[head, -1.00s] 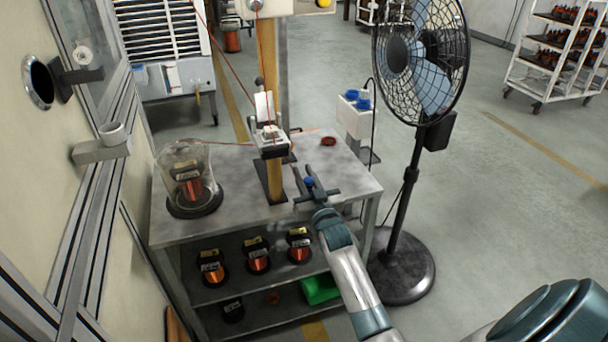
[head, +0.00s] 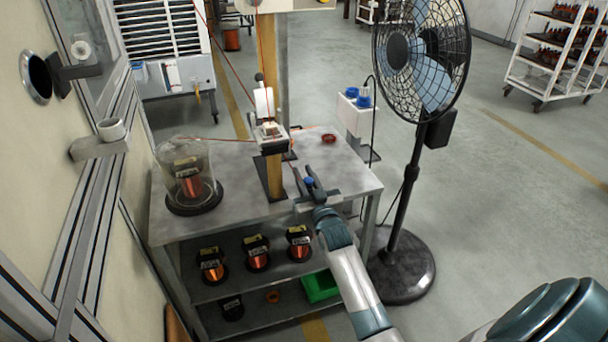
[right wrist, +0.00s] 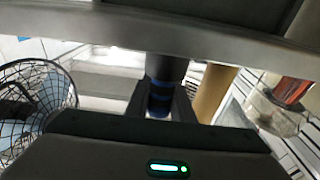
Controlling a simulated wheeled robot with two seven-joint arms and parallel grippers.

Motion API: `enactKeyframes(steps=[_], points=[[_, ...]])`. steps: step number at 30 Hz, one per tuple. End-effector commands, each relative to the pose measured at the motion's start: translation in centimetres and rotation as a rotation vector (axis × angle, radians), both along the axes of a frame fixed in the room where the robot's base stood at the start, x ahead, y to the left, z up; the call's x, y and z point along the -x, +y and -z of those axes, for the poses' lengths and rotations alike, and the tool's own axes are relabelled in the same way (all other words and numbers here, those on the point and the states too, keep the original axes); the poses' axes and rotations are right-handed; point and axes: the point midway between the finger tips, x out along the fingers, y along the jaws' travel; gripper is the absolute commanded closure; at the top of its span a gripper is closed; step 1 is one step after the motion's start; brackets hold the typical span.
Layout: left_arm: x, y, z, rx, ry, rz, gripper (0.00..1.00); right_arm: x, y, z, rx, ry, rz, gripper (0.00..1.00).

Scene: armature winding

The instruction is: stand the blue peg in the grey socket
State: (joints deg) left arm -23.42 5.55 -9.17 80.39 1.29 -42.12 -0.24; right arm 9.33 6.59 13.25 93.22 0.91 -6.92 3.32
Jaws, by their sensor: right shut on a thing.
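My right gripper (head: 304,174) is over the right part of the grey worktable (head: 235,222), beside the wooden post. It is shut on the blue peg (head: 309,182), of which only a small blue part shows in the head view. In the right wrist view the peg (right wrist: 160,92) shows as a blue, dark-banded cylinder between the fingers (right wrist: 158,105). A dark cylinder continues above the blue part there; I cannot tell what it is. I cannot make out the grey socket for certain in either view. My left gripper is not in view.
A wooden post (head: 274,178) with a wire guide stands close left of the gripper. A glass jar over a copper spool (head: 188,178) stands at the table's left. A red ring (head: 328,138) lies behind the gripper. A fan (head: 420,55) stands to the right.

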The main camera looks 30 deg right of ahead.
Motion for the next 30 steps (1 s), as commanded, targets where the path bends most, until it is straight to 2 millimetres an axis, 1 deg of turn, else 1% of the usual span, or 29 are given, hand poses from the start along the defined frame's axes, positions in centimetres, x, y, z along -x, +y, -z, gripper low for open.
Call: enactKeyframes(steps=[10, 23, 24, 26, 27, 30], points=[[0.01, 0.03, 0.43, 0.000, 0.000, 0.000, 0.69, 0.01, 0.00, 0.77, 0.000, 0.001, 0.000, 0.97], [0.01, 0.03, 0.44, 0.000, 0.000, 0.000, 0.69, 0.00, 0.00, 0.83, 0.000, 0.001, 0.000, 0.97], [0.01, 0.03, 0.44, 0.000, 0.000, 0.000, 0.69, 0.00, 0.00, 0.83, 0.000, 0.001, 0.000, 0.77], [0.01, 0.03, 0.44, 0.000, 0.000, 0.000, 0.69, 0.00, 0.00, 0.82, 0.000, 0.001, 0.000, 0.62], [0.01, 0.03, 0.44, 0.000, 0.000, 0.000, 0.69, 0.00, 0.00, 0.82, 0.000, 0.001, 0.000, 0.57], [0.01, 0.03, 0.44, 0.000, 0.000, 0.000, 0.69, 0.00, 0.00, 0.82, 0.000, 0.001, 0.000, 0.57]])
